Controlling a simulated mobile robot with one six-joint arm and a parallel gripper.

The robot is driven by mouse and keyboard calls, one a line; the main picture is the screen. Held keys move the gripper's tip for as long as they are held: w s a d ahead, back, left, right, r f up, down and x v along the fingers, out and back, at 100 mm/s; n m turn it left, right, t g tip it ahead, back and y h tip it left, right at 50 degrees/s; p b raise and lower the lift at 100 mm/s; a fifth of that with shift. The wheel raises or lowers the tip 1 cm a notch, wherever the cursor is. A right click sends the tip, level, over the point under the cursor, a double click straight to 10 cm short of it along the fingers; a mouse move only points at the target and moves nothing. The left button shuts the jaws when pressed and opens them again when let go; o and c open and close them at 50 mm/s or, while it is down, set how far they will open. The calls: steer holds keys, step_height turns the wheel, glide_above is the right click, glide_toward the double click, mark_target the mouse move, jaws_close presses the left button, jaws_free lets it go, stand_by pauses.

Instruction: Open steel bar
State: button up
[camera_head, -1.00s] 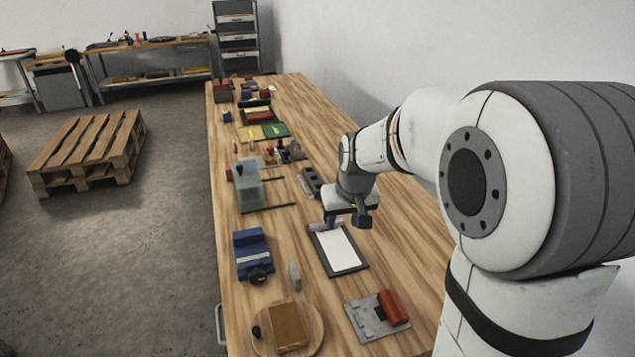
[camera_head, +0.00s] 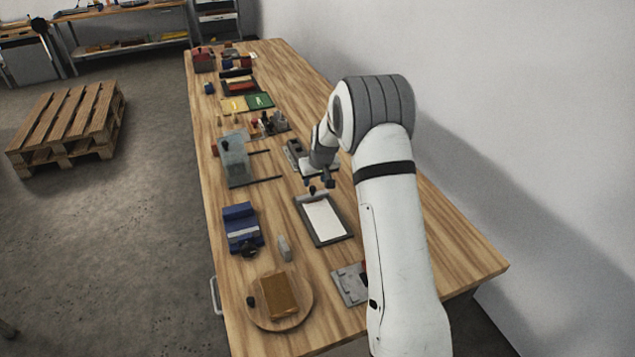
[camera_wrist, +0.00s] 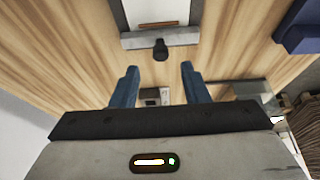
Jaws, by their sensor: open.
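A grey steel bar (camera_head: 305,201) lies across the far end of a dark-framed board with a white sheet (camera_head: 324,220). In the wrist view the bar (camera_wrist: 188,38) runs along the sheet's near edge and looks flat against the board. A black knob (camera_wrist: 160,49) sticks out from the bar's middle. My gripper (camera_head: 321,183) is beside that end of the board. Its two blue fingers (camera_wrist: 158,77) are apart with nothing between them. The knob is ahead of the gap, roughly centred and clear of both fingertips.
A blue box-like device (camera_head: 242,228) stands left of the board. A grey plate (camera_head: 350,285) lies nearer, partly hidden by my arm. A round wooden board (camera_head: 303,305) carries a brown block. A clear-panelled stand (camera_head: 233,160) and small fixtures lie beyond. Bare table (camera_head: 455,255) is at right.

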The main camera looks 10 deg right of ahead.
mark_target(313, 187)
steer(key=shift+p+x, duration=0.4)
steer(key=shift+x, duration=1.65)
jaws_close()
steer(key=shift+s, duration=0.1)
